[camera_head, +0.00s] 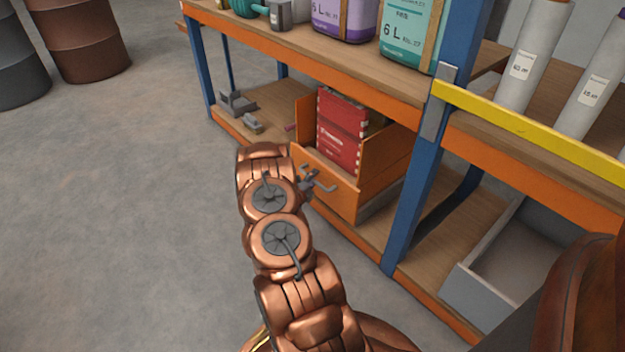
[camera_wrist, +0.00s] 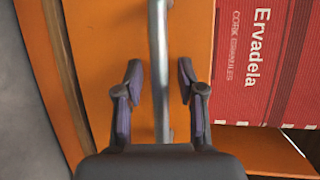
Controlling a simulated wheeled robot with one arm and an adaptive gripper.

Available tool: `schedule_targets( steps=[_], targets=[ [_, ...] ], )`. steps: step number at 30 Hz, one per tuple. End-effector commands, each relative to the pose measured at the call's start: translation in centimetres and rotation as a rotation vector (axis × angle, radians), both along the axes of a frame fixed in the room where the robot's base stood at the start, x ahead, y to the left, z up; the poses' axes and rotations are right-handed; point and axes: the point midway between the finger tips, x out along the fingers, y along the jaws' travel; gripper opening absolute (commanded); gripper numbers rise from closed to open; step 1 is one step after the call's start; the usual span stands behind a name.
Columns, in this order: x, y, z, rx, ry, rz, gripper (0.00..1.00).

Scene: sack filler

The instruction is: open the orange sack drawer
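The orange sack drawer (camera_head: 328,187) sits on the lower shelf of the rack, with a red sack (camera_head: 341,130) standing in it. Its front carries a grey bar handle (camera_head: 322,182). In the wrist view the handle (camera_wrist: 158,35) runs up and down across the orange drawer front (camera_wrist: 95,60). My gripper (camera_wrist: 160,82) is open, one finger on each side of the handle, with a visible gap on both sides. In the head view my gripper (camera_head: 307,181) is at the drawer front, partly hidden by my arm.
A grey open bin (camera_head: 470,292) stands on the lower shelf to the right, past a blue post (camera_head: 411,205). Grey metal parts (camera_head: 238,103) lie on the shelf to the left. Barrels (camera_head: 85,40) stand at the back left. The floor (camera_head: 130,200) left of my arm is clear.

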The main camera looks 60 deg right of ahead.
Motion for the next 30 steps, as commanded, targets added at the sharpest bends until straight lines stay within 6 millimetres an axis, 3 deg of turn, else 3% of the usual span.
schedule_targets(
  steps=[1,10,30],
  targets=[
    [0.02,0.01,0.0,0.0,0.0,0.0,0.31],
    [0.03,0.04,-0.01,0.0,0.0,0.001,0.0],
    [0.38,0.37,-0.05,0.001,0.0,0.001,0.0]
  ],
)
